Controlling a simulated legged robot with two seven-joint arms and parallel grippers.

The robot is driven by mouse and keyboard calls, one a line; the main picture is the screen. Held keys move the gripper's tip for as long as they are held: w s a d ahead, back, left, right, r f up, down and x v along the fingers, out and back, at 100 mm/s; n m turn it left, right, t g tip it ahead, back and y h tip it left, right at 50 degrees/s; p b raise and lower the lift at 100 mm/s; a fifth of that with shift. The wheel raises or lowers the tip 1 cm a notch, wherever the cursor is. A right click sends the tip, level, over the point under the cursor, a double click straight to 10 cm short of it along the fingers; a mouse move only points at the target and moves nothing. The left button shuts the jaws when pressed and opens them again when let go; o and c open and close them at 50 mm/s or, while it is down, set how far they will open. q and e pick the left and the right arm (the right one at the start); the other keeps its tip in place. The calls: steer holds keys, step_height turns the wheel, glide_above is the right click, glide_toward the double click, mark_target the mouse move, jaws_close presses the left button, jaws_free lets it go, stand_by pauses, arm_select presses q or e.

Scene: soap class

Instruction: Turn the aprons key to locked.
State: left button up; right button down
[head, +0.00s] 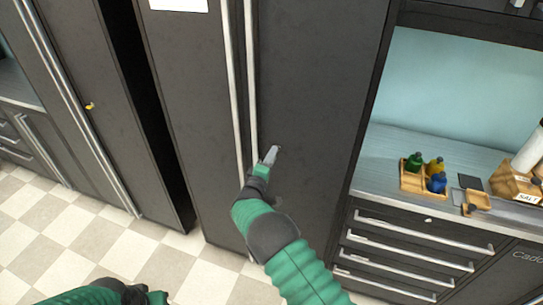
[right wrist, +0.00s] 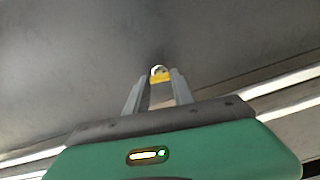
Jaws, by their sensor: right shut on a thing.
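A yellow key (right wrist: 160,78) with a pale round lock face shows at the dark door in the right wrist view. My right gripper (right wrist: 159,82) is shut on the key, with one finger on each side of it. In the head view my right gripper (head: 272,154) reaches the dark tall cabinet door (head: 315,90), right of two long vertical handles; the key is hidden there. The label of this lock is not readable. My left arm shows at the bottom left, but its gripper is out of the picture.
Another cabinet (head: 85,60) on the left has a small yellow key (head: 90,105). On the right counter (head: 400,145) stand a wooden tray (head: 411,183) with several coloured bottles and a box marked SALT (head: 515,187). Drawers are below. The tiled floor is clear.

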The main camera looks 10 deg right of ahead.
steer(key=shift+n, duration=0.8)
steer(key=shift+r, duration=0.1)
steer(key=c, duration=1.5)
jaws_free()
steer(key=o, duration=0.4)
steer(key=shift+w+d+f, duration=0.1)
steer(key=shift+w+f, duration=0.15)
steer(key=shift+s, duration=0.15)
